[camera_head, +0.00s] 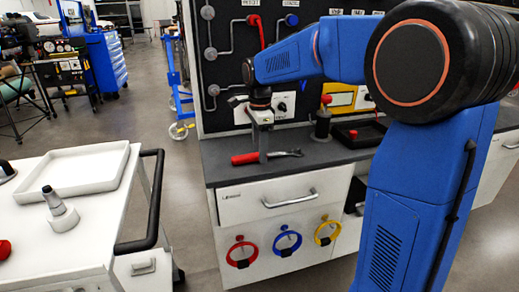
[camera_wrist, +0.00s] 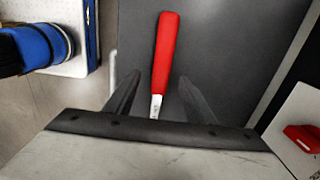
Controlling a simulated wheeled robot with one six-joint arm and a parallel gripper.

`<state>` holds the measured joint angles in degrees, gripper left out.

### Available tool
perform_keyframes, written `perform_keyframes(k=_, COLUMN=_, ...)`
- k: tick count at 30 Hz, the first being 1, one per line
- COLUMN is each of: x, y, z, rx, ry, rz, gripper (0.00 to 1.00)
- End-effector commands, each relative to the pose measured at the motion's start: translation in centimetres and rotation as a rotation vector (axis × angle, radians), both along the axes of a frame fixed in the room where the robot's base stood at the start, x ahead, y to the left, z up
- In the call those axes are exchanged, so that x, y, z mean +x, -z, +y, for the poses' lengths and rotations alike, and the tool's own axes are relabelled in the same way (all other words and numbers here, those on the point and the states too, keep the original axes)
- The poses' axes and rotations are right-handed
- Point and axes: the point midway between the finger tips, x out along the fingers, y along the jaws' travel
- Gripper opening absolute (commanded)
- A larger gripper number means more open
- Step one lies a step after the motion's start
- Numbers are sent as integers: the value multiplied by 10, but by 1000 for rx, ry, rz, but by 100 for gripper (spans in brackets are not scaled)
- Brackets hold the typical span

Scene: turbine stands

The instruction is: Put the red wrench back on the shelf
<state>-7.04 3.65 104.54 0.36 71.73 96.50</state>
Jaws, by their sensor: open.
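The red wrench (camera_head: 246,158) lies flat on the dark grey countertop, its red handle to the left and its metal end to the right. My gripper (camera_head: 263,154) points down over the wrench, near the middle of its length. In the wrist view, my gripper (camera_wrist: 159,80) is open, with one dark finger on each side of the wrench (camera_wrist: 166,50). The handle runs away between the fingers, and the metal part below it is partly hidden by the gripper body. I cannot tell whether the fingers touch the countertop.
The dark countertop (camera_head: 225,174) tops a white cabinet with a drawer and coloured rings. A black tray (camera_head: 347,138) and a dark stand (camera_head: 322,122) are to the right. A black panel with pipes rises behind. A white cart (camera_head: 40,235) with a tray stands at left.

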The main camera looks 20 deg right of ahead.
Motion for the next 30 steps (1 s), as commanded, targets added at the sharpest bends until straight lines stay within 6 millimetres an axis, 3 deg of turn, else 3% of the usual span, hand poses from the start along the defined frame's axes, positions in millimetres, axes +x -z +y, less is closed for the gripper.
perform_keyframes(k=30, x=0, y=-59, z=0, rx=0, ry=0, rz=-1, gripper=49)
